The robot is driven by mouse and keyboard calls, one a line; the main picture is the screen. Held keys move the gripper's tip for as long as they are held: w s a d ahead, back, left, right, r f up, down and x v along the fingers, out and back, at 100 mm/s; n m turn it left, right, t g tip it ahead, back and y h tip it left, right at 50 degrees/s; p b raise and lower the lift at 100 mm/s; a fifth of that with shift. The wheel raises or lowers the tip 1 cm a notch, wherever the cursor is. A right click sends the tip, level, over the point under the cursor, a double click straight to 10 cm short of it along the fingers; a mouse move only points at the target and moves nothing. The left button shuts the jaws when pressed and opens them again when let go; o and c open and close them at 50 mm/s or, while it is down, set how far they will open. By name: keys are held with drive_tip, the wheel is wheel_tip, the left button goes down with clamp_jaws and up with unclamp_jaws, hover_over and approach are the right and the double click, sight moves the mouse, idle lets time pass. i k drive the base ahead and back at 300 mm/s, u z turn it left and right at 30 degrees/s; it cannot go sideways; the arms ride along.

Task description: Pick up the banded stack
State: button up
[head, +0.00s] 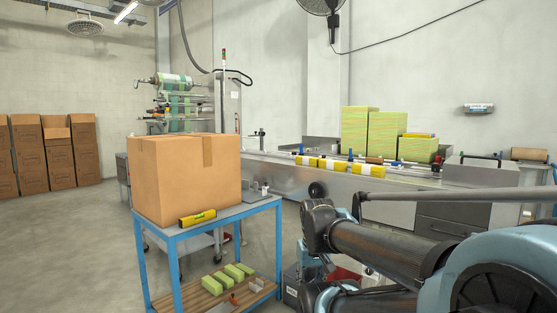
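I cannot tell for sure which thing is the banded stack. Tall green-yellow stacks of cloth stand at the back right in the head view: a left stack (355,132), a middle stack (386,136) and a lower right stack (418,150). Several small green blocks (223,279) lie on the cart's lower shelf. A yellow pack (197,218) with dark marks lies on the cart top, in front of the cardboard box. My dark and teal arm fills the lower right, but I cannot make out my gripper.
A blue-framed cart (262,204) carries a large cardboard box (190,178). Behind my arm runs a long steel machine (270,171) with yellow packs (333,166) in a row. Tall cartons (56,152) stand at the far left wall. The left floor is open.

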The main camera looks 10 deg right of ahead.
sight(311, 161)
drive_tip(key=i, duration=1.45)
drive_tip(key=z, duration=0.45)
